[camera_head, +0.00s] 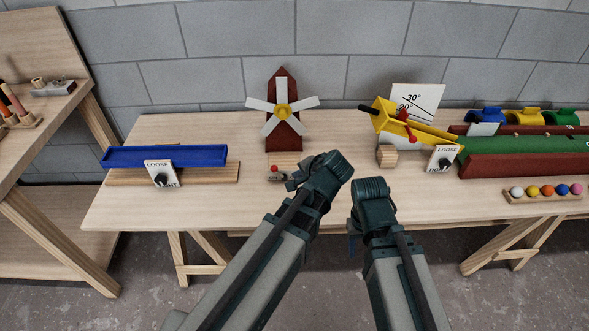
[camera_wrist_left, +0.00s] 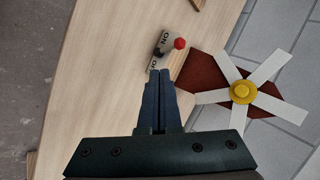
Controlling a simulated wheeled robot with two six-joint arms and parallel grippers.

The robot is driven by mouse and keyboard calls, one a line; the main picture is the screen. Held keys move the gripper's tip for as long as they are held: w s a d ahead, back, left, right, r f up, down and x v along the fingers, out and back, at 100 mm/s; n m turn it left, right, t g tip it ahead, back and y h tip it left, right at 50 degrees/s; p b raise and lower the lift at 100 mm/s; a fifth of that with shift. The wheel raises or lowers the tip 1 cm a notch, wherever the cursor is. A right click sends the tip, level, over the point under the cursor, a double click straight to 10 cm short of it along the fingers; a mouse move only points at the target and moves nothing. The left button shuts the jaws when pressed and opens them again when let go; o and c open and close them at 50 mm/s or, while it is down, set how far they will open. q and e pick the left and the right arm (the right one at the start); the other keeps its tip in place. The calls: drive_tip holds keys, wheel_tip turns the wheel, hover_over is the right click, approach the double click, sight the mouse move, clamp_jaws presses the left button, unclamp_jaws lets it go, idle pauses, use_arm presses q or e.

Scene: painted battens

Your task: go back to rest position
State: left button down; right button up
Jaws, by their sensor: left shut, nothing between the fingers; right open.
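My left gripper (camera_head: 287,182) is over the middle of the workbench (camera_head: 130,209), beside a small switch plate (camera_head: 277,179) with a red-tipped lever. In the left wrist view its fingers (camera_wrist_left: 160,76) are shut with nothing between them, just short of the switch plate (camera_wrist_left: 163,47) marked ON and OFF. The red knob (camera_wrist_left: 179,43) lies towards the ON side. I cannot tell whether the fingertips touch the plate. My right gripper (camera_head: 352,246) is by the bench's front edge, mostly hidden behind its wrist; it is open.
A windmill (camera_head: 282,110) stands behind the switch. A blue trough (camera_head: 170,156) with a LOOSE/TIGHT knob plate is at left. A yellow chute (camera_head: 388,117), wooden block (camera_head: 387,156), green track (camera_head: 510,151) and a rack of coloured balls (camera_head: 540,196) are at right.

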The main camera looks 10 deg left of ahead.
use_arm(q)
drive_tip(key=shift+p+v, duration=0.45)
drive_tip(key=shift+v, duration=0.55)
drive_tip(key=s+a+f+n+g+h, duration=0.3)
drive_tip(key=s+f+n+g+h, duration=0.3)
drive_tip(key=s, duration=0.3)
drive_tip(key=s+d+r+m+p, duration=0.1)
drive_tip(key=s+d+r+p, duration=0.2)
drive_tip(key=d+r+p, duration=0.2)
drive_tip(key=s+d+r+m+y+p, duration=0.1)
drive_tip(key=s+d+r+p, duration=0.2)
drive_tip(key=d+r+p, duration=0.2)
wheel_tip(320, 180, up, 2)
drive_tip(key=shift+d+m+p, duration=0.3)
drive_tip(key=shift+d+p, duration=0.1)
drive_tip(key=shift+p, duration=0.35)
